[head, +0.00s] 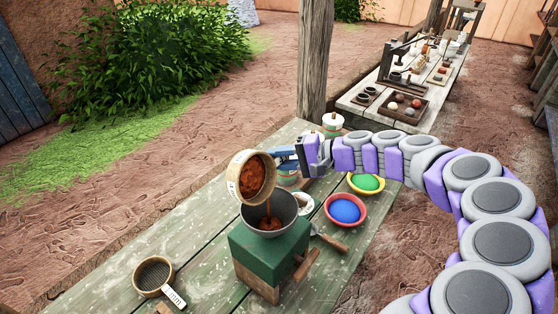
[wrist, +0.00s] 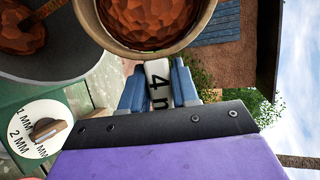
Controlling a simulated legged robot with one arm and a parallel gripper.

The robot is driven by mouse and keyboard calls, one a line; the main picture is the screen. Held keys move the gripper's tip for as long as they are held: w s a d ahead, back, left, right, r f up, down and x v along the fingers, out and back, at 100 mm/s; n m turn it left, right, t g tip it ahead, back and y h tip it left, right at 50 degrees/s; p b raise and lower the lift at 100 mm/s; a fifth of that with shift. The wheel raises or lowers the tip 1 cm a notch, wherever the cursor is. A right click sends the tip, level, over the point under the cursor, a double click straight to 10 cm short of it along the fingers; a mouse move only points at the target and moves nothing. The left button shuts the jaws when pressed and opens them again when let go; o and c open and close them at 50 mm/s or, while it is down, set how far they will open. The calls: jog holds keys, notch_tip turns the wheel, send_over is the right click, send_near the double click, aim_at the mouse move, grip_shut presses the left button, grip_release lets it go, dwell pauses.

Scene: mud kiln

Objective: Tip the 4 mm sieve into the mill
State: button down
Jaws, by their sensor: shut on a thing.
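The 4 mm sieve (head: 234,180) has a round tan rim and is tipped steeply over the mill (head: 262,249). Reddish-brown lumps show inside it, and a thin stream falls from it into the mill's grey hopper (head: 291,213), where some of the same material lies. The mill has a green body. My gripper (head: 281,160) is shut on the sieve's handle, to the right of the rim. In the wrist view, the blue fingers (wrist: 157,88) pinch the white handle marked "4 m". The sieve's rim (wrist: 160,49) and part of the hopper (wrist: 78,67) show there too.
Another sieve (head: 153,276) lies at the left front of the table. Right of the mill are a bowl of blue powder (head: 345,210), a bowl of green powder (head: 367,184) and a wooden-handled tool (head: 331,241). A white disc marked "2 MM" (wrist: 38,128) shows in the wrist view.

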jog(key=shift+s+d+b, duration=0.1)
jog(key=shift+d+b, duration=0.05)
jog(key=shift+b, duration=0.5)
